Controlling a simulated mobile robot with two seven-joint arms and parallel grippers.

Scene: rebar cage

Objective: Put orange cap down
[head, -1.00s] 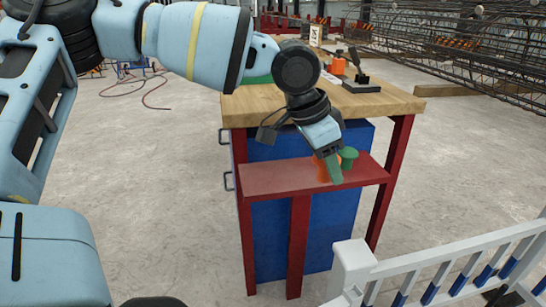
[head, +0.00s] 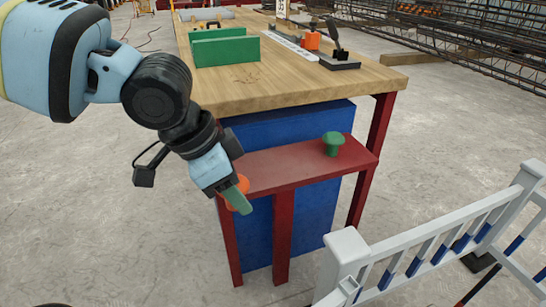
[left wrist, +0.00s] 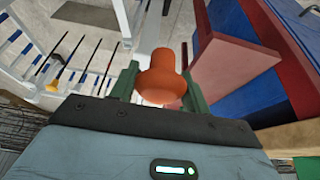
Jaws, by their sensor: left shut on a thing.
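The orange cap (head: 241,183) is partly hidden by my left gripper (head: 238,198) in the head view. In the left wrist view the orange cap (left wrist: 162,78) sits between the green fingers of my left gripper (left wrist: 160,85), which is shut on it. The gripper and cap are at the left front end of the red shelf (head: 285,168). In the left wrist view the cap shows beside the shelf (left wrist: 235,68), with a gap between them. A green cap (head: 333,143) stands on the right part of the shelf. My right gripper is out of view.
Above the shelf is a wooden workbench (head: 240,88) with green plates (head: 225,50), an orange item (head: 312,40) and a black stand (head: 340,62). A blue cabinet (head: 300,225) is below the shelf. A white and blue barrier (head: 440,225) stands at lower right. The shelf's middle is bare.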

